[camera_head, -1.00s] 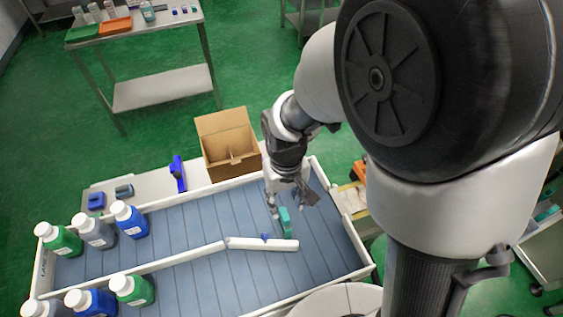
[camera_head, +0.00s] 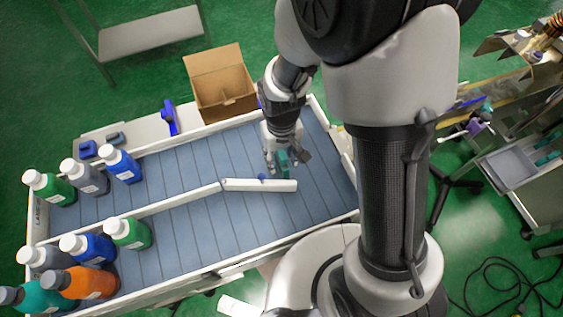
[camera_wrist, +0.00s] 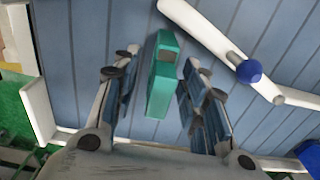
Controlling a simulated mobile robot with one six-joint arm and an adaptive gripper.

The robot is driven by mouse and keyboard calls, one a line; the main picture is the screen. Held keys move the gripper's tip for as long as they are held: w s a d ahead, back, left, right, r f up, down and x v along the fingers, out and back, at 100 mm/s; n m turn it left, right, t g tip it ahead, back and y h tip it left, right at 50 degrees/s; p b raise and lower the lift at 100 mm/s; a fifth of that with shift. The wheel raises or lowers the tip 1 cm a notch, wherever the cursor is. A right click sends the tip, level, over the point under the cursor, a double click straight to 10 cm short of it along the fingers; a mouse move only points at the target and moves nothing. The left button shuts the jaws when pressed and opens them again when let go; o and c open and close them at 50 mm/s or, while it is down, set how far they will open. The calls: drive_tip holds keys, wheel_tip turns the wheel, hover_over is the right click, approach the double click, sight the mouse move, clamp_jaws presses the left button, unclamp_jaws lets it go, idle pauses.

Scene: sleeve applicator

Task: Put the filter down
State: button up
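A small teal block, which I take to be the filter (camera_wrist: 163,75), is on the blue-grey slatted conveyor (camera_wrist: 95,30). In the wrist view it lies between the two fingers of my gripper (camera_wrist: 158,95), with a visible gap on its left and a narrow one on its right. The fingers are spread and do not appear to clamp it. In the head view the teal filter (camera_head: 283,159) shows at the fingertips of my gripper (camera_head: 279,160), partly hidden by them. Whether its underside rests fully on the belt is hard to tell.
A white guide bar (camera_head: 258,186) with a blue knob (camera_wrist: 249,71) is close beside the filter. Several bottles (camera_head: 120,166) stand on the conveyor's left part. A cardboard box (camera_head: 222,92) is behind the far rail.

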clamp_jaws()
idle(0.4)
drive_tip(key=shift+r, duration=0.15)
